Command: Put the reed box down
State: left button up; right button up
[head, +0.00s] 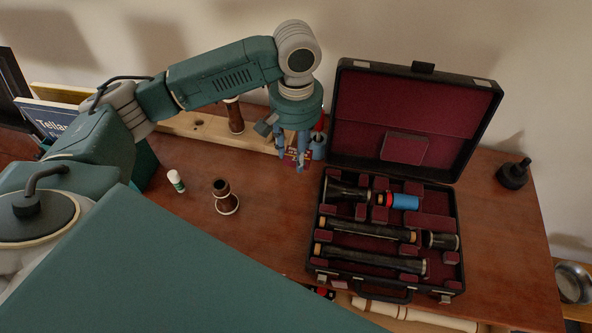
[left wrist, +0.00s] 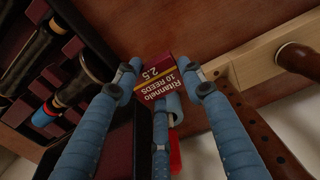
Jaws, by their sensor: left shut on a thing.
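The reed box (head: 294,157) is small, maroon and yellow. Its lettering, "10 REEDS 2.5", shows in the left wrist view (left wrist: 162,80). My left gripper (head: 302,158) points down left of the open case and is shut on the box, a blue finger on each side. In the left wrist view, the fingertips (left wrist: 161,82) flank the box. The box is at or just above the brown wooden top (head: 265,190); I cannot tell whether it touches. My right gripper is not in view.
The open instrument case (head: 462,275) holds dark joints and a blue cylinder (head: 405,202). A wooden peg stand (head: 186,124) lies behind. A dark barrel-shaped piece (head: 226,198), a small white-and-green tube (head: 176,181) and a black mouthpiece-like piece (head: 513,175) stand apart. Bare wood lies in front.

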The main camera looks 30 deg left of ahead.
aim_at(296, 179)
pick_arm(q)
jog(key=shift+f, duration=0.9)
notch_tip(296, 179, down, 6)
jog(key=shift+r, duration=0.2)
jog(key=shift+f, duration=0.1)
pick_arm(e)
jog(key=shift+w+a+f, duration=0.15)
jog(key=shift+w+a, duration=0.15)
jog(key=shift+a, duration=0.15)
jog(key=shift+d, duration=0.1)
pick_arm(q)
jog(key=o, duration=1)
jog(key=shift+f, duration=0.1)
